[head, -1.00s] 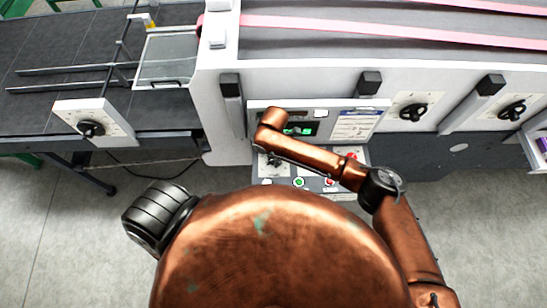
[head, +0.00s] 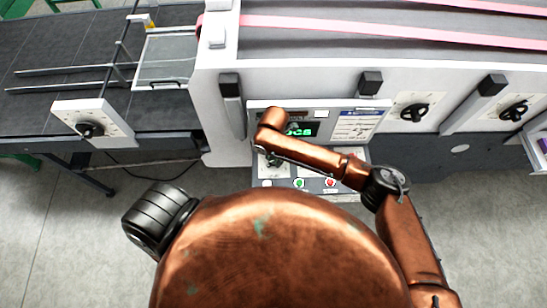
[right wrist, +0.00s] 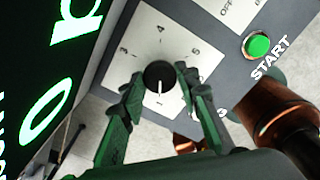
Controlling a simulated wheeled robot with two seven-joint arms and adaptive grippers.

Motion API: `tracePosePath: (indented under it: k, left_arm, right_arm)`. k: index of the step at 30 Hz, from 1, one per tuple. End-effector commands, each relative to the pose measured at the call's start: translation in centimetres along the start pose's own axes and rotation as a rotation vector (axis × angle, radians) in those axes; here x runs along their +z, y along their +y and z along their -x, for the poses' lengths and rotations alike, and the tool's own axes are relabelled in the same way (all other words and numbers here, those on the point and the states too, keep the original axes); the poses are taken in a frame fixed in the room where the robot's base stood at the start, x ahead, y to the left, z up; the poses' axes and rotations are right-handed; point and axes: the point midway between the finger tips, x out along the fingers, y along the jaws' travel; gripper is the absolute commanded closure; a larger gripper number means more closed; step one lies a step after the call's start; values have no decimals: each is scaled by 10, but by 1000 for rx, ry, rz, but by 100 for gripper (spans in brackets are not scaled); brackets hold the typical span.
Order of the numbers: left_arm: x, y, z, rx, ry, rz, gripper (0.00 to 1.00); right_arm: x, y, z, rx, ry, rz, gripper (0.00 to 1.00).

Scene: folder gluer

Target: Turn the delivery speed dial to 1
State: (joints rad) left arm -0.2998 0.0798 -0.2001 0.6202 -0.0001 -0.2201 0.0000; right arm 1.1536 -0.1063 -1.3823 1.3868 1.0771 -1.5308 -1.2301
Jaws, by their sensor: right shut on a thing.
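A black round dial (right wrist: 160,74) sits on a white numbered plate (right wrist: 148,38) on the control panel. In the right wrist view, 3, 4 and 5 are readable around its upper half. Its white pointer line points down in the picture, at a mark that looks like 1. My right gripper (right wrist: 159,84) is shut on the dial, one finger on each side. In the head view my right gripper (head: 272,160) is at the panel's left part, and my arm hides most of the dial. My left gripper is not in view.
A green START button (right wrist: 258,45) is near the dial. A green-lettered display (head: 300,129) is above it, partly behind my arm. A red button (head: 330,182) is on the panel's lower strip. Other black dials are on the left plate (head: 90,130) and the machine's right side (head: 414,112).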

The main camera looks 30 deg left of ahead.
Motion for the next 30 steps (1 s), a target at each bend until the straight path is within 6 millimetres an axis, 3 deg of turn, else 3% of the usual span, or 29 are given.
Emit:
tracePosePath:
  k: [1,2,9,20,30]
  left_arm:
    - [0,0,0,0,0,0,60]
    - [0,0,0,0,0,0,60]
    - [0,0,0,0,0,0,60]
    - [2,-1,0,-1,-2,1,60]
    - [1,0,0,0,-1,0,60]
  right_arm:
    - [0,1,1,2,-1,2,95]
    - [0,1,1,2,-1,2,69]
    - [0,0,0,1,-1,0,53]
    - [0,0,6,0,-1,0,53]
    - [1,1,69,3,-3,1,53]
